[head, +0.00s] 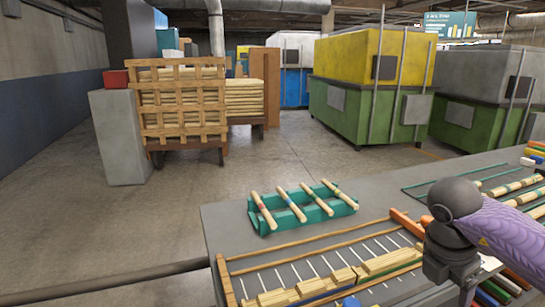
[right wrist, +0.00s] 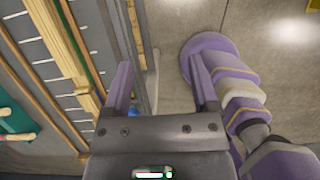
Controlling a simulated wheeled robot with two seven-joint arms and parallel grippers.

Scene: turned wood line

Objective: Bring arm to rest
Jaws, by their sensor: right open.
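My right arm (head: 500,232) enters the head view from the right, purple with a dark joint, and reaches down over the front part of the workbench. The fingertips of its gripper do not show clearly there. In the right wrist view my right gripper (right wrist: 160,66) has its two purple fingers spread apart with nothing held between them. The bench edge and the floor show beyond the fingers. My left gripper is in neither view.
The grey workbench (head: 225,222) carries a teal tray (head: 265,222) with several turned wooden pieces. A wood-railed rack (head: 300,243) with wooden strips lies in front, close to my right arm. Green bins (head: 350,118) and a slatted wooden cart (head: 182,100) stand behind on open floor.

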